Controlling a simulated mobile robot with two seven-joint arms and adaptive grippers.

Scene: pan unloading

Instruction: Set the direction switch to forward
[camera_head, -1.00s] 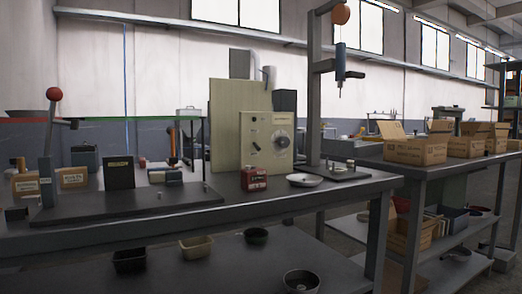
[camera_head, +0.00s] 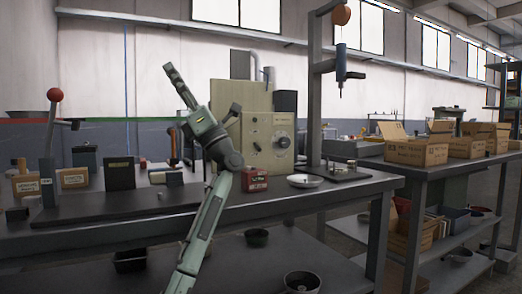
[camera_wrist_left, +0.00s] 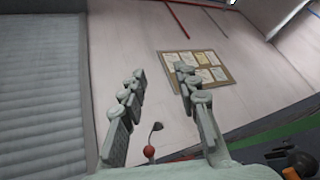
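A cream machine (camera_head: 228,92) stands at the back of the bench, with a paler control panel (camera_head: 269,126) on its front. The panel carries a large round dial (camera_head: 282,142) and a small dark knob (camera_head: 257,147) left of it. The labels are too small to read, so I cannot tell which control is the direction switch. My left gripper (camera_head: 170,70) is raised left of the panel, apart from it, fingers pointing up and left. In the left wrist view its two fingers (camera_wrist_left: 160,72) are spread with nothing between them. My right gripper is not in view.
A red-ball lever (camera_head: 54,95) stands at the bench's left, near a dark labelled block (camera_head: 119,173). A red box (camera_head: 254,180) and white dish (camera_head: 304,181) lie before the panel. A hanging tool (camera_head: 340,66) is at the right.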

